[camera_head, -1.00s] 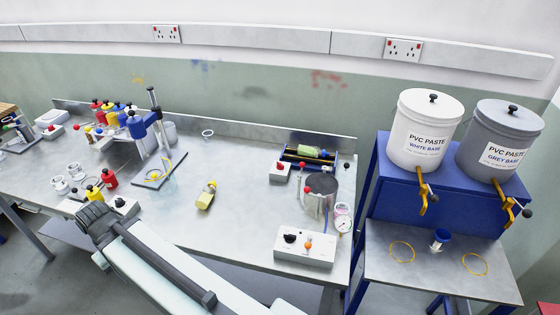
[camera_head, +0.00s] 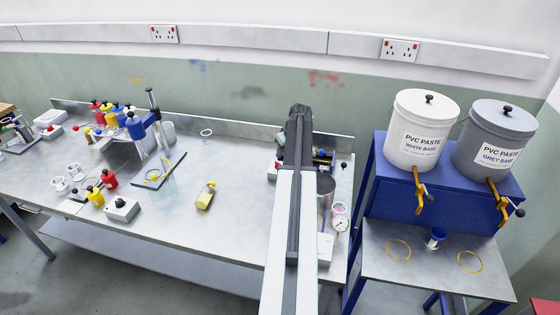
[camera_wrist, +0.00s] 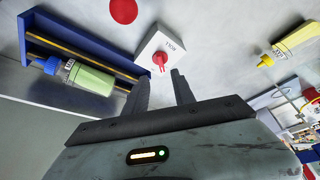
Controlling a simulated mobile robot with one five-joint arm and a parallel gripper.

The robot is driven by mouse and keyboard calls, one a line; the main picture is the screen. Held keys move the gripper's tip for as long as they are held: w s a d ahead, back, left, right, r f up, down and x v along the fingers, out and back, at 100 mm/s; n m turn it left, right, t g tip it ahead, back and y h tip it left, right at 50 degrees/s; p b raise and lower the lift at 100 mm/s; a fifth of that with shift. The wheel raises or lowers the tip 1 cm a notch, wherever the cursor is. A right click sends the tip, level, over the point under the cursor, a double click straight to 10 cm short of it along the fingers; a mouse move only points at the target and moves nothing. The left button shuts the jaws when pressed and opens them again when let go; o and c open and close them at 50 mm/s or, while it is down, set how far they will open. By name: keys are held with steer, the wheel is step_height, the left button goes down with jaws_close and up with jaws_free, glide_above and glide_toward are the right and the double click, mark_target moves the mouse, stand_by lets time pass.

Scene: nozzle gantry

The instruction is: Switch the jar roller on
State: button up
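The jar roller (camera_wrist: 84,44) is a blue tray with dark rollers and yellow-edged rails at the upper left of the wrist view. A green jar (camera_wrist: 91,79) with a blue and grey end lies on it. Beside it is a white switch box (camera_wrist: 172,43) marked ROLL, with a red lever knob (camera_wrist: 160,60). My gripper (camera_wrist: 158,84) is open and empty, its fingers spread below the red knob in the picture, apart from it. In the head view my arm covers much of the roller (camera_head: 323,160); only an edge of the switch box (camera_head: 272,171) shows.
A red disc (camera_wrist: 123,11) lies near the switch box. The bench middle is mostly clear.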

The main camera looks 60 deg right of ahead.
mark_target(278, 163)
steer(key=b+x, duration=0.7)
steer(key=x, duration=0.1)
steer(key=shift+a, duration=0.15)
steer(key=shift+r, duration=0.1)
